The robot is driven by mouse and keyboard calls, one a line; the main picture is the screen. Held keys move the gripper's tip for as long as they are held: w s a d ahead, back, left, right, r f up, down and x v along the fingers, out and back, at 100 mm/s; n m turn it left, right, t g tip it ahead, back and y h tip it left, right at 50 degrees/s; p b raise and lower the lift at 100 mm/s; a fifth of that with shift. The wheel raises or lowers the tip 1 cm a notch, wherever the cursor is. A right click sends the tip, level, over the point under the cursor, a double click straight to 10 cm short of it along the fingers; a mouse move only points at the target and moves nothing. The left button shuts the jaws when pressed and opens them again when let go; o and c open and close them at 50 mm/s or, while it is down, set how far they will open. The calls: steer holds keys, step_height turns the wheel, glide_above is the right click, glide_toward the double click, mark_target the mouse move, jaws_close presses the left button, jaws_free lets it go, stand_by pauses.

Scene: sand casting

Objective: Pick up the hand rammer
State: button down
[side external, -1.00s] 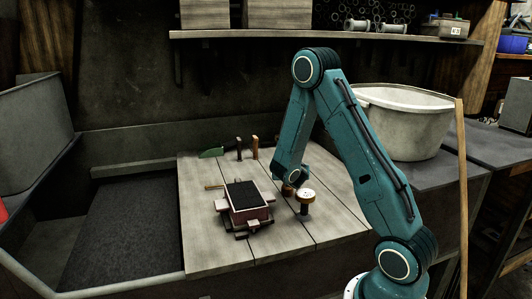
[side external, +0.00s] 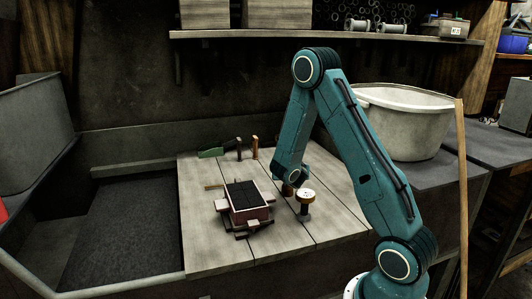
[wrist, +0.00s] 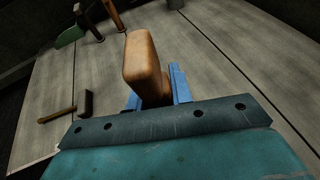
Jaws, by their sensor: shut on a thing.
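The hand rammer (wrist: 143,58), a light brown wooden block that narrows toward my gripper, stands up between the blue jaws in the wrist view. My gripper (wrist: 158,92) is shut on it, and the jaws hide its lower part. In the side view, my gripper (side external: 289,185) is low over the plank table, with a small dark brown part of the rammer (side external: 288,190) showing beneath it. I cannot tell whether the rammer touches the table.
A round pale-topped piece on a dark stem (side external: 305,196) stands close to the right of my gripper. A moulding box (side external: 247,203) sits to the left. A white tub (side external: 405,120) stands right.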

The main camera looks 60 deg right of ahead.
steer(key=shift+r, duration=0.1)
step_height(320, 180, up, 20)
stand_by(0.9)
stand_by(0.3)
steer(key=c, duration=1.9)
jaws_free()
steer(key=shift+c, duration=0.2)
jaws_close()
steer(key=w+a+f, duration=0.1)
steer(key=w+a, duration=0.1)
steer(key=a, duration=0.8)
steer(key=w+a+f, duration=0.2)
steer(key=w+a, duration=0.1)
steer(key=a, duration=0.7)
steer(key=shift+a+f, duration=0.25)
steer(key=shift+a, duration=0.15)
